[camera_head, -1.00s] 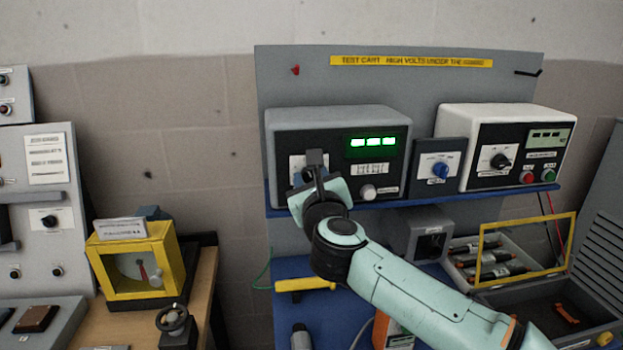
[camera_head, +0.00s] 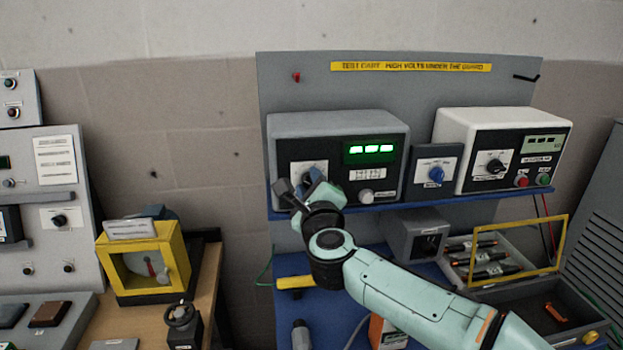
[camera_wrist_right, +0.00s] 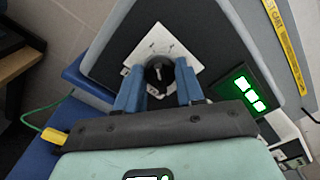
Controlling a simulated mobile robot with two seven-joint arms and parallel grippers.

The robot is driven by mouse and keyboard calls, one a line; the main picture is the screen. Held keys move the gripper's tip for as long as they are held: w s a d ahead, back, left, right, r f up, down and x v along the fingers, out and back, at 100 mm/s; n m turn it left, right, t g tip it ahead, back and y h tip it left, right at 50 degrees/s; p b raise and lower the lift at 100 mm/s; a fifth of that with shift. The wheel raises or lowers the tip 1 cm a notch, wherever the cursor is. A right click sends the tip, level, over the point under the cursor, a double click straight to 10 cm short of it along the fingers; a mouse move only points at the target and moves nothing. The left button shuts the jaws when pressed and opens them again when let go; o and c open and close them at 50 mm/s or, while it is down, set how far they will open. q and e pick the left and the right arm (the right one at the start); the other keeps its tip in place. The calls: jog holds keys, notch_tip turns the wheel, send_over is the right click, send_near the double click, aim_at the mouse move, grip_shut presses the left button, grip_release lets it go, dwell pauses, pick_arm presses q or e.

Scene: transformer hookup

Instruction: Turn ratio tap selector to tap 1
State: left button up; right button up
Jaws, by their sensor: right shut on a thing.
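The tap selector is a black knob (camera_wrist_right: 158,72) with a pale pointer mark on a white dial plate (camera_wrist_right: 160,48), on the dark front of a grey instrument. In the head view, the dial plate (camera_head: 309,170) shows left of the green display, and my gripper mostly hides the knob. My right gripper (camera_head: 305,190) is rolled to one side in front of it. In the right wrist view, the blue fingers of my right gripper (camera_wrist_right: 158,82) are on either side of the knob, shut on it. The dial's markings are too small to read. My left gripper is not in view.
A second box with a blue knob (camera_head: 436,175) and a white instrument (camera_head: 500,122) stand to the right on the blue shelf. A pale knob (camera_head: 366,196) is just right of my gripper. A yellow-framed box (camera_head: 183,256) stands on the bench at left.

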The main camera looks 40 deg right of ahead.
jog(key=shift+n+p, duration=0.3)
jog(key=shift+n, duration=0.3)
jog(key=o, duration=1)
jog(key=v, duration=1.3)
jog(key=shift+s, duration=0.15)
jog(key=shift+a, duration=0.15)
